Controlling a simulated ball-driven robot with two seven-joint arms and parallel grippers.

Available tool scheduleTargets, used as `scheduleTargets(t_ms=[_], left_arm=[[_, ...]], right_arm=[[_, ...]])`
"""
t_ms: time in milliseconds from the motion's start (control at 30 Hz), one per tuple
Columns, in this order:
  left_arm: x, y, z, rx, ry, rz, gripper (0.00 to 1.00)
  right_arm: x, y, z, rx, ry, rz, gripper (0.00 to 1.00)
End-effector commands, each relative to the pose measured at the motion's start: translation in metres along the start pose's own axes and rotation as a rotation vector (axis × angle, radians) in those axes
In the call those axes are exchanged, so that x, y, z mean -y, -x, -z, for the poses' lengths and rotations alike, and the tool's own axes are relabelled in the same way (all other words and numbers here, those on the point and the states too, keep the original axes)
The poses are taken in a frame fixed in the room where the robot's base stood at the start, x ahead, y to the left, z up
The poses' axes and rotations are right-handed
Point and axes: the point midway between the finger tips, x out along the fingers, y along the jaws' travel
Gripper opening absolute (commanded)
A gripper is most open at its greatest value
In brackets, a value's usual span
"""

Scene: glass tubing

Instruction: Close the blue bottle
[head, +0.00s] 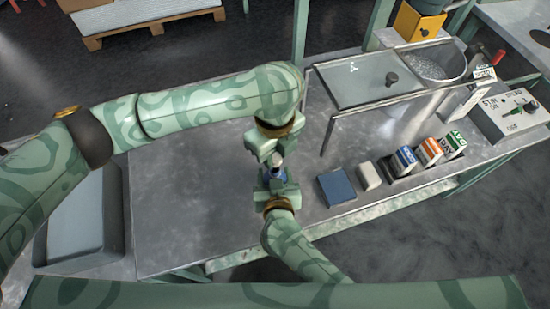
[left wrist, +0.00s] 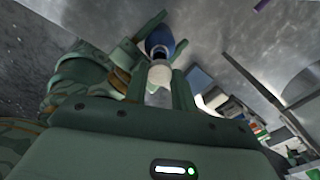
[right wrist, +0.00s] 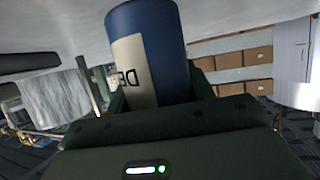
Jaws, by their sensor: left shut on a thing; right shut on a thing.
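The blue bottle (head: 278,175) is in my right gripper (head: 277,184), above the metal table. In the right wrist view, the bottle (right wrist: 165,40) is large, with a pale label (right wrist: 133,72). My left gripper (head: 272,152) is just above it in the head view, shut on a small white cap (left wrist: 160,76) that shows between its fingers in the left wrist view. There the blue bottle (left wrist: 159,38) is in line with the cap and very close to it. I cannot tell whether the two touch. The bottle's mouth is mostly hidden.
On the metal table (head: 185,215), to the right, are a blue block (head: 336,187), a pale block (head: 369,175) and several small cartons (head: 430,151). Behind stands a lidded tank (head: 375,78). A control box (head: 508,115) is at the far right. The table's left part is clear.

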Motion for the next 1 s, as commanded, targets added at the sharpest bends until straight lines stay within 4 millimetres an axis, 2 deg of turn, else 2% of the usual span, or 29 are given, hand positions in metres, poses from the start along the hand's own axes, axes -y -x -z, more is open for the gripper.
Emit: scheduleTargets(t_ms=[133,667,1000], left_arm=[[0.000,-0.016,0.000,0.000,0.001,-0.003,0.05],[0.000,-0.018,0.000,0.000,0.000,-0.002,0.05],[0.000,-0.034,0.000,0.001,0.000,-0.003,0.05]], right_arm=[[0.000,0.000,0.000,0.000,0.000,0.000,0.12],[0.000,0.000,0.000,0.000,0.000,0.000,0.12],[0.000,0.000,0.000,0.000,0.000,0.000,0.12]])
